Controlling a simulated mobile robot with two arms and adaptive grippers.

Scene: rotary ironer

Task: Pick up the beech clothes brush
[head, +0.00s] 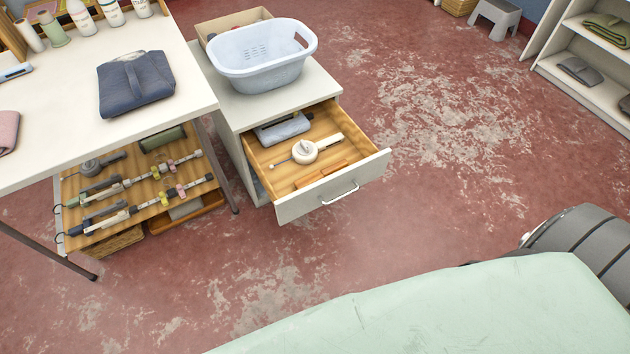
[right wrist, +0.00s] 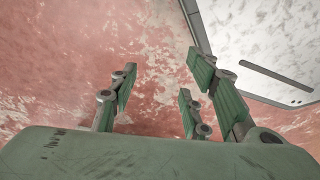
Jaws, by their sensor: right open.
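A long brown wooden piece (head: 322,174) lies in the open drawer (head: 337,192), near its front panel. It looks like the beech clothes brush, but it is small and I cannot make out bristles. Neither gripper shows in the head view. In the right wrist view my right gripper (right wrist: 160,92) is open, its green fingers spread and empty, with red floor behind. The brush is not in the right wrist view. My left gripper is not in view.
The drawer also holds a white round tool with a handle (head: 305,151) and a grey-blue item (head: 283,130). A pale basket (head: 262,70) stands on the cabinet. A table (head: 60,120) with a folded blue cloth (head: 135,83) stands left. Floor right of the drawer is clear.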

